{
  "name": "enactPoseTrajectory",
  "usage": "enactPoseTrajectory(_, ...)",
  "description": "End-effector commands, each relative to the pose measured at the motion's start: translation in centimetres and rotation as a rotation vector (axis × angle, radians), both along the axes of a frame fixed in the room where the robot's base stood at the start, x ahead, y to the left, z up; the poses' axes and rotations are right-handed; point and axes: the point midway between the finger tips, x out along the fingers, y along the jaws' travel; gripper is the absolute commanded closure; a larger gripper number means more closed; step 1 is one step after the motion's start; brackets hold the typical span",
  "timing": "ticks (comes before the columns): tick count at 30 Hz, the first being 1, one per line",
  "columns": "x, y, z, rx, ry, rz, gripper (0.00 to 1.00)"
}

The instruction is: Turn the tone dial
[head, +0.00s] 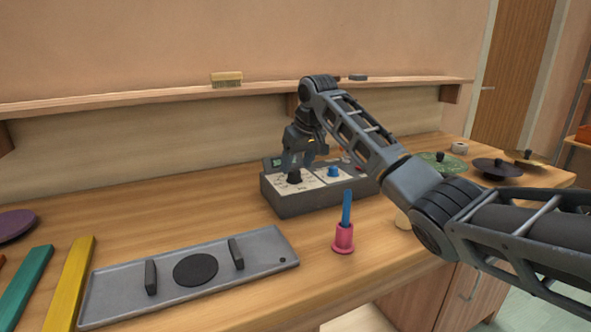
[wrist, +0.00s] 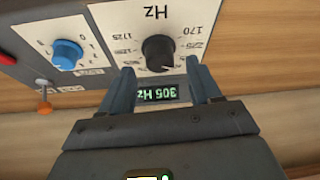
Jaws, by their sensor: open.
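The tone dial is a black knob (head: 294,177) on the pale left panel of a grey box (head: 310,204) on the bench. In the wrist view the dial (wrist: 158,53) sits in a ring of numbers marked Hz, upside down. A small display (wrist: 158,93) with green figures reads 305 Hz. My gripper (head: 297,162) is over the dial and pointing down. In the wrist view its open fingers (wrist: 160,68) lie either side of the dial's near edge. I cannot tell whether they touch it.
A blue knob (head: 333,171) is right of the dial on the box, with an orange-tipped lever (wrist: 45,107) beyond. A blue stick stands in a pink holder (head: 343,238) in front. A grey tray (head: 110,287) lies front left. Discs (head: 497,168) sit at the right.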

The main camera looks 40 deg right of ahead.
Motion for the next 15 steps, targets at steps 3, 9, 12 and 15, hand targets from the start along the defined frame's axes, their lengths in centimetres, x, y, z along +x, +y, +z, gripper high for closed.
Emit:
enactPoseTrajectory(3, 0.5, -0.1, -1.4, 0.0, 0.002, 0.0, 0.37)
enactPoseTrajectory(9, 0.9, -0.1, -2.3, -0.001, 0.0, 0.0, 0.37)
enactPoseTrajectory(12, 1.0, -0.1, -2.4, -0.001, 0.0, 0.0, 0.37)
enactPoseTrajectory(15, 1.0, -0.1, -2.4, -0.001, 0.0, 0.0, 0.37)
